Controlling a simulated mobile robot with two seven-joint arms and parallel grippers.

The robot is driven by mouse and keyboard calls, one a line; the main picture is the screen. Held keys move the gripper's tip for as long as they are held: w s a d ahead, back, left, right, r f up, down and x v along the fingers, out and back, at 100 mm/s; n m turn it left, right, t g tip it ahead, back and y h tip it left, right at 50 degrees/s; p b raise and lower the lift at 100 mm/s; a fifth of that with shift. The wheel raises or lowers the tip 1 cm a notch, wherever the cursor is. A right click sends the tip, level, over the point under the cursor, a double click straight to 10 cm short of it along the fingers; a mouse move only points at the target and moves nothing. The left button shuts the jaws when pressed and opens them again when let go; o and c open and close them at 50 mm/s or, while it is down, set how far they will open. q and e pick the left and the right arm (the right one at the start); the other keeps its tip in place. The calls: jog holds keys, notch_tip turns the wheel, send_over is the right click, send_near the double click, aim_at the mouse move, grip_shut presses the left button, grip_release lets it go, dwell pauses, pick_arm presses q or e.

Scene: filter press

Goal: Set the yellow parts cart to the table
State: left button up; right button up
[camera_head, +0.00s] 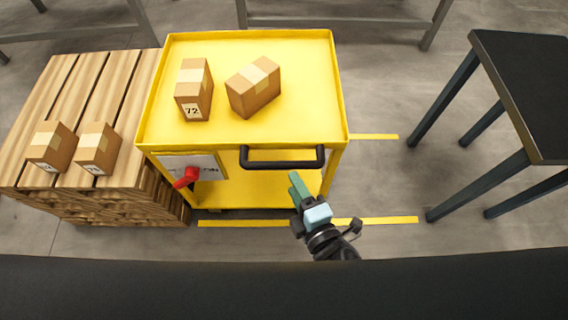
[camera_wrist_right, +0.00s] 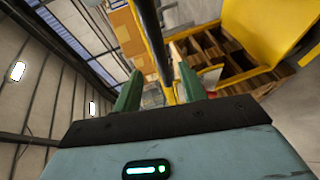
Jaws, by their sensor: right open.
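The yellow parts cart (camera_head: 280,120) stands in the middle of the head view, with a black handle (camera_head: 283,160) on its near side. Two cardboard boxes (camera_head: 193,92) (camera_head: 253,88) sit on its top tray. The dark table (camera_head: 525,85) stands apart from the cart on the right. My right gripper (camera_head: 298,184) is open and empty, just below and in front of the handle's right end. In the right wrist view, a dark bar, apparently the handle (camera_wrist_right: 153,40), shows beyond and between the green fingers (camera_wrist_right: 158,88). My left gripper is not in view.
A wooden pallet stack (camera_head: 60,95) with two boxes (camera_head: 52,146) (camera_head: 97,148) stands close against the cart's left side. A red part (camera_head: 186,178) shows at the cart's front left. Yellow floor lines (camera_head: 375,220) and open floor lie between cart and table.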

aim_at(283, 165)
jog(key=shift+b+x, duration=0.4)
jog(key=shift+x, duration=3.45)
grip_shut()
